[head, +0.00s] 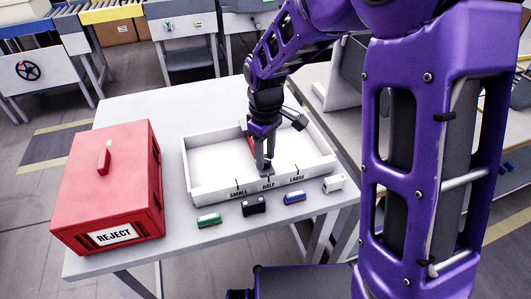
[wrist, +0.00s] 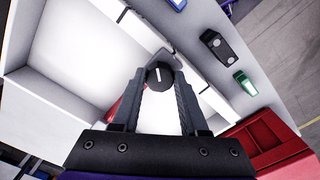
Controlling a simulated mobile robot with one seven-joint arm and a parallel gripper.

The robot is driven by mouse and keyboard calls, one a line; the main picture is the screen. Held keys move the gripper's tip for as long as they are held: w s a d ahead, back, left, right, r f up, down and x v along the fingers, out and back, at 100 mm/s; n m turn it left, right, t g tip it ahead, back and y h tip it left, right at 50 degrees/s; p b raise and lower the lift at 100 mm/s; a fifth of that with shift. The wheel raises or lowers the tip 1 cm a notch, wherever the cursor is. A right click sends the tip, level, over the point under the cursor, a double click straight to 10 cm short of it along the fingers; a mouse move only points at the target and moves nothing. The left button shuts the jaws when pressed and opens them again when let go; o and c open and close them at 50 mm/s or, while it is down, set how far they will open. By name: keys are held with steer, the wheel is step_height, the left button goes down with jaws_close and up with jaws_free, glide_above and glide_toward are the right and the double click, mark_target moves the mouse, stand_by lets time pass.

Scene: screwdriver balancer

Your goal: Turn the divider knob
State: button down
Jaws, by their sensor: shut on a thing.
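The divider knob (wrist: 158,78) is a dark round knob with a white line on its face, seen in the wrist view. My gripper (wrist: 160,72) has its two fingers on either side of the knob and is shut on it. In the head view my gripper (head: 266,168) points down inside the white tray (head: 188,170), near the front wall by the HALF mark, and the knob is mostly hidden there. A red divider (head: 250,145) shows in part behind the gripper; a bit of red also shows beside the left finger in the wrist view.
The front wall reads SMALL, HALF and LARGE. A red REJECT box (head: 105,190) stands at the left. The table's back left is clear.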

steer(key=m, duration=0.4)
steer(key=shift+m, duration=0.3)
steer(key=shift+a+m, duration=0.1)
steer(key=shift+m, duration=2.4)
steer(key=shift+c, duration=2.2)
jaws_free()
step_height(320, 180, up, 18)
steer(key=p, duration=0.3)
steer(key=shift+f, duration=0.25)
